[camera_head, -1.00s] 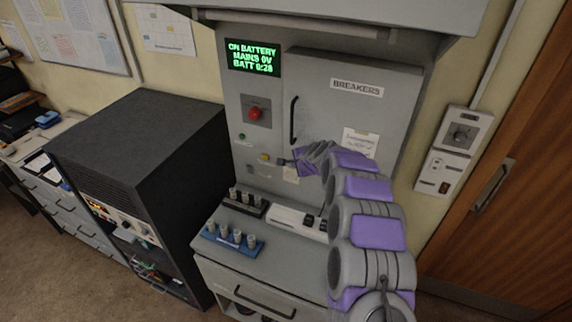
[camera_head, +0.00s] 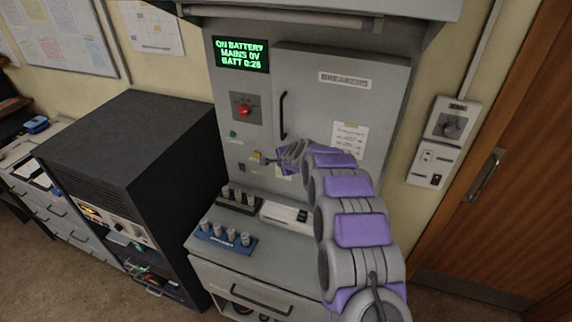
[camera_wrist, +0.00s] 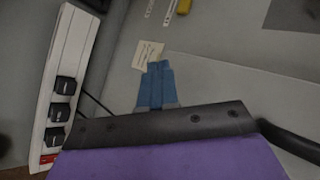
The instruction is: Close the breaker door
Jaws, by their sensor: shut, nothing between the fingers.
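The breaker door (camera_head: 330,105) is the grey panel labelled "BREAKERS" on the cabinet front, with a black vertical handle (camera_head: 283,115) near its left edge. It lies close to the cabinet face; I cannot tell whether a small gap remains. My arm hides the lower part of the door.
The console ledge holds a blue rack (camera_head: 226,238) with several pegs, a dark rack (camera_head: 238,202) and a white strip (camera_head: 287,215), also in the wrist view (camera_wrist: 58,100). A black equipment rack (camera_head: 130,140) stands left. A wall switch box (camera_head: 452,122) and wooden door (camera_head: 520,170) are right.

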